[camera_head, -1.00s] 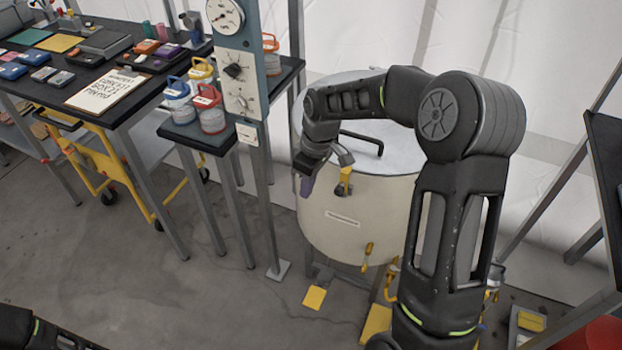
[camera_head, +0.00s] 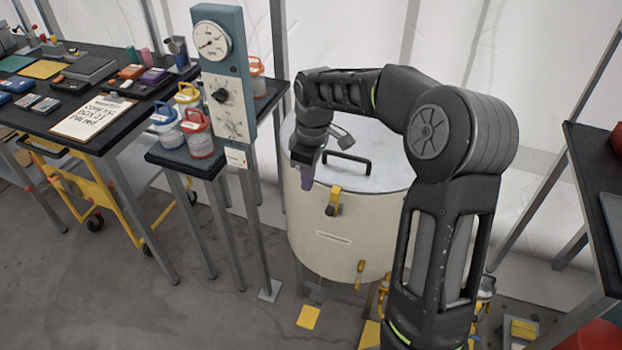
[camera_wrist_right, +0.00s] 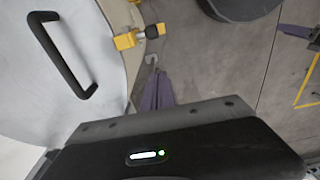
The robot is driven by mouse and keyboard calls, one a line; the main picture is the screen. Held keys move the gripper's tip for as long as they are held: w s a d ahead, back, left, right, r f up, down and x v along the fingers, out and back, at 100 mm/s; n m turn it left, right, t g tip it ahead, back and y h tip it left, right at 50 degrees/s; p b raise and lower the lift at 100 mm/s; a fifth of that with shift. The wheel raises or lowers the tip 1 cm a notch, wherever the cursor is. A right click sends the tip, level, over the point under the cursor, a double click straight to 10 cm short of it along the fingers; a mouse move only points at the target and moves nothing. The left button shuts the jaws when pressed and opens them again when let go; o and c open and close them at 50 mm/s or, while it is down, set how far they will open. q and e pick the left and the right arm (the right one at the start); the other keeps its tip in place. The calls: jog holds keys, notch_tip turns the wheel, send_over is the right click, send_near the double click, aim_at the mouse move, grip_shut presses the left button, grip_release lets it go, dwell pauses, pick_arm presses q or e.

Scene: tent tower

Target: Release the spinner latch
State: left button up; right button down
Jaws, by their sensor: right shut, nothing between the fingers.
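The spinner is a cream drum (camera_head: 345,235) with a grey lid (camera_head: 375,170) and a black bar handle (camera_head: 346,160). Its yellow latch (camera_head: 333,200) with a dark knob sits on the front rim. In the right wrist view the latch (camera_wrist_right: 127,40) sticks out from the rim, beyond the fingers. My right gripper (camera_head: 308,178) is shut and empty, just left of the latch and apart from it, by the lid's edge. Its purple fingers also show in the right wrist view (camera_wrist_right: 158,92). My left gripper is not in view.
A post with a gauge panel (camera_head: 228,85) stands left of the drum. Lidded jars (camera_head: 198,135) stand on a small table behind it. A yellow pedal (camera_head: 308,317) is on the floor below. A dark shelf (camera_head: 590,190) is at the right.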

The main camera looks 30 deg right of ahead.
aim_at(333, 206)
notch_tip(333, 206, down, 7)
jog(key=s+d+p, duration=0.2)
jog(key=shift+s, duration=0.35)
dwell(0.4)
